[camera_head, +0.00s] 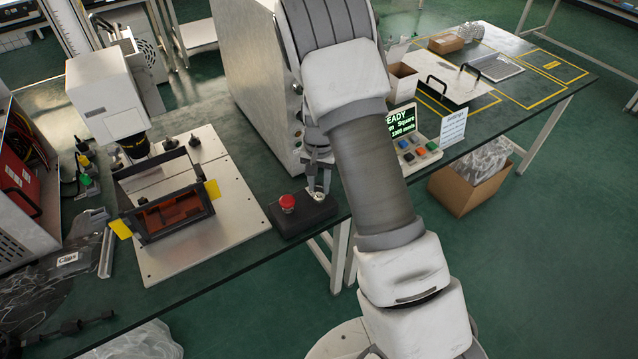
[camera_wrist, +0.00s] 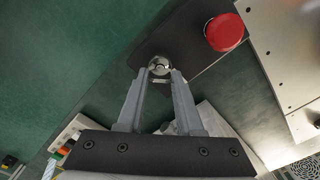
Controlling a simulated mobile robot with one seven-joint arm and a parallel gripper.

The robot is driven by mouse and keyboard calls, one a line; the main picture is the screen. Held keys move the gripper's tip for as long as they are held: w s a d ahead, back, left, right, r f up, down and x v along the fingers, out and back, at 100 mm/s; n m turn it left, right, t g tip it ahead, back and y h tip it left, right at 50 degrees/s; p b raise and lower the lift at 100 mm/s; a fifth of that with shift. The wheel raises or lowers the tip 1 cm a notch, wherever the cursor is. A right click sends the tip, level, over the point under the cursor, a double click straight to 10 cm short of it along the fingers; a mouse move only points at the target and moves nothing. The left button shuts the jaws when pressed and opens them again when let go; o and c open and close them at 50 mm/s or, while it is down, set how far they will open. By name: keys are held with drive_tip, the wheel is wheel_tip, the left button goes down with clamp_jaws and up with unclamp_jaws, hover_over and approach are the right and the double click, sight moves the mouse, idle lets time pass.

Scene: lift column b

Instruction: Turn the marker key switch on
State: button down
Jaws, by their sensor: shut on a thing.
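The key switch (camera_wrist: 160,66) is a round metal piece on a dark control box (camera_head: 312,214). In the wrist view it sits between the fingertips of my gripper (camera_wrist: 161,76), which is shut on its key. The key's turn angle cannot be told, as the fingers cover part of it. In the head view my gripper (camera_head: 319,188) comes down onto the right part of the box, partly behind my arm. A red mushroom button (camera_head: 287,202) is on the same box, left of the key switch; it also shows in the wrist view (camera_wrist: 225,32).
A marking machine (camera_head: 108,98) stands over a metal plate (camera_head: 215,226) with a dark frame fixture (camera_head: 170,208) at left. A tall grey cabinet (camera_head: 250,75) stands behind my gripper. A lit display and button panel (camera_head: 415,145) is at right. The table's front edge is close to the box.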

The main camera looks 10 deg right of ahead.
drive_tip(key=shift+m, duration=1.1)
drive_tip(key=c, duration=0.6)
unclamp_jaws()
drive_tip(key=shift+o, duration=0.2)
wheel_tip(320, 180, up, 18)
drive_tip(key=p, duration=0.1)
drive_tip(key=shift+f, duration=0.25)
